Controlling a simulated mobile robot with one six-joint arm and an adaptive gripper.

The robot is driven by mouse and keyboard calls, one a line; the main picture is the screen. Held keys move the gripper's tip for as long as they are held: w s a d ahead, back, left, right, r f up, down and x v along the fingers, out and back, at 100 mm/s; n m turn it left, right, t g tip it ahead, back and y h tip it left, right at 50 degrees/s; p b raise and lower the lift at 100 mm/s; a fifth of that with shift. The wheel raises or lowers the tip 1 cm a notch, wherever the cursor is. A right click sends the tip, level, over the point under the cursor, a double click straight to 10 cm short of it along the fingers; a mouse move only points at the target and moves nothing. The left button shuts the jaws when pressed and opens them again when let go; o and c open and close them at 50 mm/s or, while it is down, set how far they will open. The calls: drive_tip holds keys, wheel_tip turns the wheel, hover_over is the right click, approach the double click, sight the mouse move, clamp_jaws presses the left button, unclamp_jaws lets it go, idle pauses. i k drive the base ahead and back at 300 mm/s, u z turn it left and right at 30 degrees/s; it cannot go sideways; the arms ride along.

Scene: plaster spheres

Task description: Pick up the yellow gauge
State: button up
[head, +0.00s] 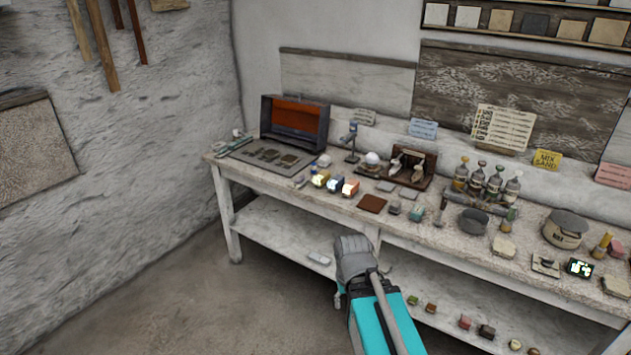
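A small yellow block-like thing (320,179), which may be the yellow gauge, sits on the front part of the workbench, left of a blue one and a red one. It is too small to make out any dial. My gripper (353,258), a grey shape at the end of my teal arm, is in front of the bench, below and to the right of the yellow thing and apart from it. Its fingers cannot be made out.
The white workbench (268,194) is crowded. A blue thing (335,184) and a red thing (350,188) stand close beside the yellow one. An open box (295,118) with an orange inside stands behind. Bottles (477,180) stand to the right. Floor at left is clear.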

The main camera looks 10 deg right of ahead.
sight(321, 179)
drive_tip(key=u, duration=2)
drive_tip(key=i, duration=2.7)
drive_tip(key=z, duration=0.05)
